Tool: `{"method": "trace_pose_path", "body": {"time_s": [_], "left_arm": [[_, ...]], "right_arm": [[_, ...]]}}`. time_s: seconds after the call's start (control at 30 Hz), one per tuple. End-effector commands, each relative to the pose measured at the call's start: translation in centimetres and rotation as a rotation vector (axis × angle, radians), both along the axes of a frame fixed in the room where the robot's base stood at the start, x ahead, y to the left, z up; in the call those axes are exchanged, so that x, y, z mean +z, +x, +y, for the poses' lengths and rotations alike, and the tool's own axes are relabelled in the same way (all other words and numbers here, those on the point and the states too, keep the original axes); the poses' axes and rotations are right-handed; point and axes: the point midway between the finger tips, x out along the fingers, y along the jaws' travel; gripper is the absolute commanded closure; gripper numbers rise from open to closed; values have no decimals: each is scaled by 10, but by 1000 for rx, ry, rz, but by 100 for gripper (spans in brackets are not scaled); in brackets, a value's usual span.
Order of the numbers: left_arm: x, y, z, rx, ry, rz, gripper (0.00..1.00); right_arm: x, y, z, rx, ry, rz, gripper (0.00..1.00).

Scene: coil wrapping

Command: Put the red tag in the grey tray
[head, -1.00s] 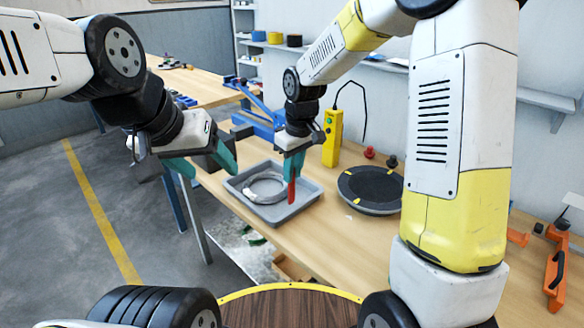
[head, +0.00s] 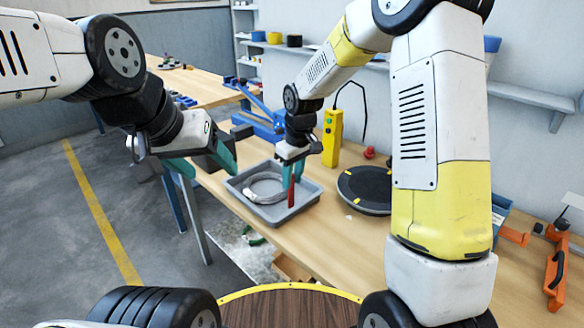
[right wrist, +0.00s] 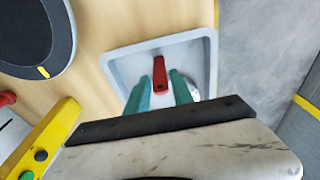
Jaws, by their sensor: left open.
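The red tag (head: 291,193) hangs upright from my right gripper (head: 292,172), over the right part of the grey tray (head: 272,221). In the right wrist view the tag (right wrist: 160,74) sits between the two teal fingers of my right gripper (right wrist: 160,80), with the tray (right wrist: 207,62) behind it. I cannot tell whether the tag's lower end touches the tray floor. A pale coil (head: 262,188) lies in the tray. My left gripper (head: 209,172) is open and empty, left of the tray and beyond the table's edge.
A dark round turntable (head: 362,190) stands right of the tray. A yellow control box (head: 332,138) stands behind it, with a red knob (head: 369,152) nearby. Orange tools (head: 555,270) lie at the far right. The wooden table (head: 325,235) is clear in front of the turntable.

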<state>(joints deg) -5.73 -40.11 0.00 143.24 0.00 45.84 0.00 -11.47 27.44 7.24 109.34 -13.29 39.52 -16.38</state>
Motion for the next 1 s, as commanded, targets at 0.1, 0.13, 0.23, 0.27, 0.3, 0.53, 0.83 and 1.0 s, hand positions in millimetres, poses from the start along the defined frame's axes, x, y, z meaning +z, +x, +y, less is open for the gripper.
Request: {"method": "trace_pose_path", "body": {"time_s": [0.1, 0.13, 0.23, 0.27, 0.3, 0.53, 0.83, 1.0], "left_arm": [[0, 0, 0, 0, 0, 0, 36], [0, 0, 0, 0, 0, 0, 36], [0, 0, 0, 0, 0, 0, 36], [0, 0, 0, 0, 0, 0, 36], [0, 0, 0, 0, 0, 0, 36], [0, 0, 0, 0, 0, 0, 36], [0, 0, 0, 0, 0, 0, 36], [0, 0, 0, 0, 0, 0, 36]], "right_arm": [[0, 0, 0, 0, 0, 0, 60], [0, 0, 0, 0, 0, 0, 60], [0, 0, 0, 0, 0, 0, 60], [0, 0, 0, 0, 0, 0, 60], [0, 0, 0, 0, 0, 0, 60], [19, 0, -2, 0, 1, -5, 60], [82, -7, -8, 0, 1, -5, 60], [109, -10, -11, -1, 1, -2, 60]]}}
